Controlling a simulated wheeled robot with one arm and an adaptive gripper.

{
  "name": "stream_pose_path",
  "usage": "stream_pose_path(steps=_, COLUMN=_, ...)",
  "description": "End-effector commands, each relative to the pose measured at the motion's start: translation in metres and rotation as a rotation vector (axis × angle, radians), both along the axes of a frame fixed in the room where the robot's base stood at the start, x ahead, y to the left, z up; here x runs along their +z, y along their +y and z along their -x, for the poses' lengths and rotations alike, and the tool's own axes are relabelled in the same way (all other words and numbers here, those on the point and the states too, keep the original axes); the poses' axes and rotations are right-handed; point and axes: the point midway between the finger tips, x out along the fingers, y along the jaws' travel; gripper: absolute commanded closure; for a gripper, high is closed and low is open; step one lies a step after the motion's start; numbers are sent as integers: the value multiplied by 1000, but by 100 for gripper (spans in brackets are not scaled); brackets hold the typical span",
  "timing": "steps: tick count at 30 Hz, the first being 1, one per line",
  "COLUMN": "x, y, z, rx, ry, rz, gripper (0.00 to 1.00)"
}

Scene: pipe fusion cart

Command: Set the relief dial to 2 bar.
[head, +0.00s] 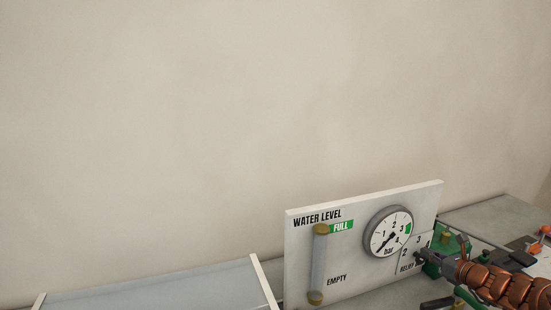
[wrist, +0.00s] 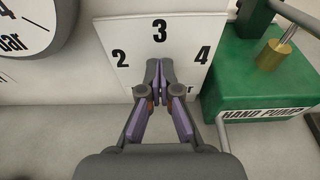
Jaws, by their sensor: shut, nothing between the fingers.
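The relief dial's plate (wrist: 178,28) is white with black marks 2, 3 and 4, and fills the upper middle of the wrist view. In the head view the relief plate (head: 406,256) is at the board's lower right, partly covered by my arm. My gripper (wrist: 160,68) is shut in front of the plate, its tips just below the 3. The dial's knob and pointer are hidden behind the fingers, so its setting cannot be read. I cannot tell whether the tips touch the dial. In the head view my gripper (head: 424,255) reaches the plate from the right.
The white board also holds a round bar gauge (head: 390,231) and a water level tube (head: 319,265) marked FULL and EMPTY. A green hand pump (wrist: 262,75) with a metal rod stands close to the right of the plate. A grey tray (head: 160,290) lies at the left.

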Motion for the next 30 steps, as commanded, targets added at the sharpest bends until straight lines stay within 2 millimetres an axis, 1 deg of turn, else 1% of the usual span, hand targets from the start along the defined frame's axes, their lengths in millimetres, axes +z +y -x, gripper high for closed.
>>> stream_pose_path(steps=3, x=-1, y=3, z=1, rx=0, ry=0, rz=0, gripper=100)
stream_pose_path(steps=17, x=8, y=2, z=3, rx=-1, ry=1, rz=1, gripper=100)
stream_pose_path(steps=20, x=8, y=-1, z=9, rx=-2, ry=1, rz=-1, gripper=100)
stream_pose_path(steps=30, x=9, y=-13, z=40, rx=-4, ry=0, rz=-1, gripper=100)
